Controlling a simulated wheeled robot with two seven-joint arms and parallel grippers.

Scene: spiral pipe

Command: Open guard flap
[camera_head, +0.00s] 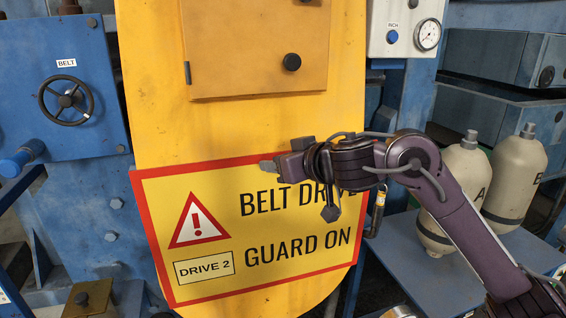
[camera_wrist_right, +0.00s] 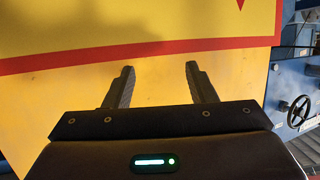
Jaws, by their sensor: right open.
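The guard flap (camera_head: 245,50) is an orange rectangular panel on the upper part of the yellow belt guard (camera_head: 150,110). It lies flat against the guard and looks closed. It has a black round knob (camera_head: 292,62) at its lower right and a small dark hinge at its left edge. My right gripper (camera_head: 268,167) is below the flap, in front of the warning sign, pointing left. In the right wrist view its two fingers (camera_wrist_right: 160,68) are apart with nothing between them, and the yellow guard fills the background. My left gripper is not in view.
The red-bordered sign (camera_head: 200,265) covers the lower guard. A blue panel with a black handwheel (camera_head: 66,99) stands at left. A grey gauge box (camera_head: 404,28) is at upper right. Two beige bottles (camera_head: 450,195) stand on a blue surface at right, behind my right arm.

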